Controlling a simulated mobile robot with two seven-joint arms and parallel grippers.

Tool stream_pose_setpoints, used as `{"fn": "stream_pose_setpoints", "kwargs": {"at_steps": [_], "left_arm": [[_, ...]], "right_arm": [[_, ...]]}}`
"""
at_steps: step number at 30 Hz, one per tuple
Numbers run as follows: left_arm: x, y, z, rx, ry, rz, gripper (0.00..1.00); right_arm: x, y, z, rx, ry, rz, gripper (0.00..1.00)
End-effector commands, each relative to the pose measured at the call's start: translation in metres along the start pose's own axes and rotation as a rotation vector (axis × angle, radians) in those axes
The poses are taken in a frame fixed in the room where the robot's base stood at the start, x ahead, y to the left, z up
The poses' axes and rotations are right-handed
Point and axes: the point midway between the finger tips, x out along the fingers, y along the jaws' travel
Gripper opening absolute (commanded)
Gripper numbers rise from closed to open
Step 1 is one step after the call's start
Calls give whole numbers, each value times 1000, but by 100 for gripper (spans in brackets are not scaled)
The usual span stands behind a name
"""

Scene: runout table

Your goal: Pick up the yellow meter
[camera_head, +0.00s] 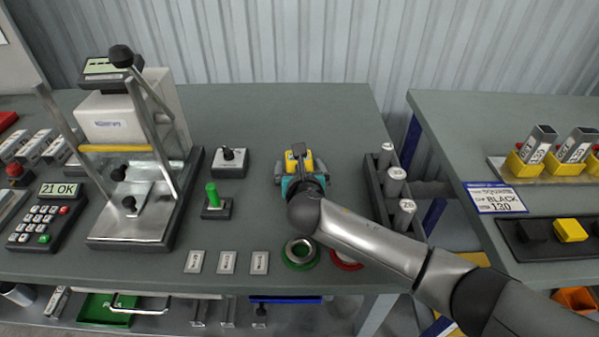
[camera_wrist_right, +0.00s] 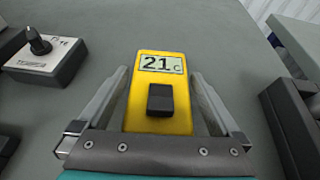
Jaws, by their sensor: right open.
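The yellow meter (camera_head: 293,157) lies on the grey table, partly hidden by my right gripper in the head view. In the right wrist view the yellow meter (camera_wrist_right: 160,95) shows a display reading "21" with a "C", and a black block on its face. My right gripper (camera_wrist_right: 160,92) is open, with one finger on each side of the meter. It also shows in the head view (camera_head: 298,160), above the meter. A gap shows between the fingers and the meter's sides. My left gripper is not in view.
A knob box (camera_head: 231,160) stands left of the meter, and a green-lever switch (camera_head: 214,204) is nearer. A dark rack (camera_head: 376,196) of grey cylinders stands to the right. Green (camera_head: 300,262) and red (camera_head: 347,260) rings lie in front.

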Motion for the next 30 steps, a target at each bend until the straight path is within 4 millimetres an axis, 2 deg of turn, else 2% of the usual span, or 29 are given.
{"fn": "stream_pose_setpoints", "kwargs": {"at_steps": [2,28,30], "left_arm": [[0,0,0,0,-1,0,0],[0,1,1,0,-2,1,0],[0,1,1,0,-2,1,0]], "right_arm": [[0,0,0,0,0,0,99],[0,0,0,0,-1,1,1],[0,0,0,0,-1,1,0]]}}
